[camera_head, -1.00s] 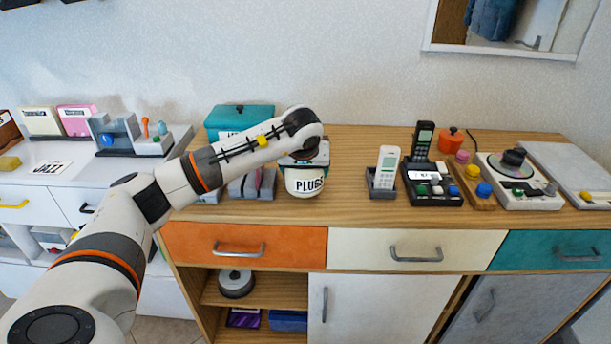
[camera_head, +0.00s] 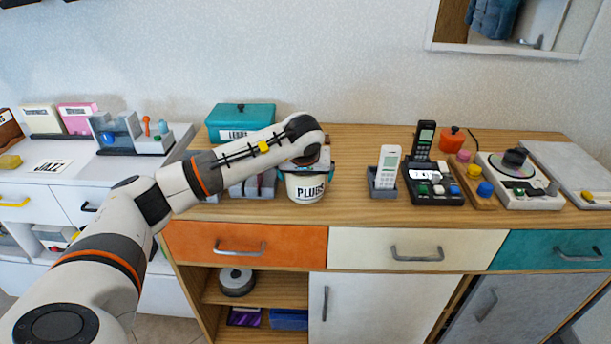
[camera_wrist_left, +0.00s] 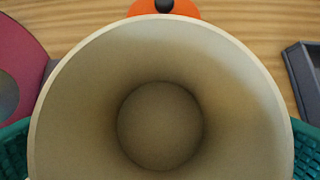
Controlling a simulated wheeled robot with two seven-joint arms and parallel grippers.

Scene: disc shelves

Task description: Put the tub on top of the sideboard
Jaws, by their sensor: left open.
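The tub (camera_head: 310,190) is a white cup-shaped container lettered PLUGS. It stands upright on the wooden top of the sideboard (camera_head: 345,213), near the front edge above the orange drawer. My left gripper (camera_head: 305,163) points down over the tub from above; my wrist hides part of its rim. In the left wrist view the tub's open mouth (camera_wrist_left: 240,105) fills the middle, and the tub looks empty. My left gripper's teal fingers show at both sides of the rim, spread apart, so it is open around the tub. My right gripper is not in view.
A teal box (camera_head: 242,118) stands behind left of the tub. A grey organiser (camera_head: 255,185) sits close at its left. A white phone in a grey cradle (camera_head: 384,188) stands to the right, with bare wood between. More gadgets crowd the right end.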

